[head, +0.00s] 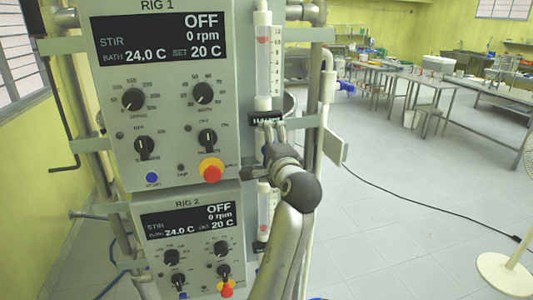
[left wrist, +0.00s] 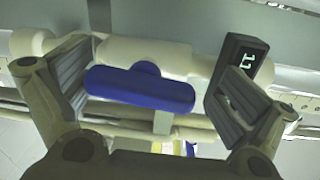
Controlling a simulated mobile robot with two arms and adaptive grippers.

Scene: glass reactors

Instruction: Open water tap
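A blue tap handle (left wrist: 140,90) sits on a cream-coloured pipe body (left wrist: 150,55) in the left wrist view. It lies nearly crosswise to the gap, slightly tilted. My left gripper (left wrist: 150,100) is open, with one finger on each side of the handle. The handle's left end is very close to the left finger; I cannot tell whether they touch. In the head view my left gripper (head: 274,132) is beside the flow tube at the right edge of the upper rig panel, and it hides the tap there. My right gripper is not in view.
The upper control panel (head: 160,60) and lower panel (head: 190,255) stand left of my arm. A small dark display (left wrist: 240,60) is close to the right finger. A flow tube (head: 263,60) rises above the gripper. Open floor (head: 400,220) and tables lie to the right.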

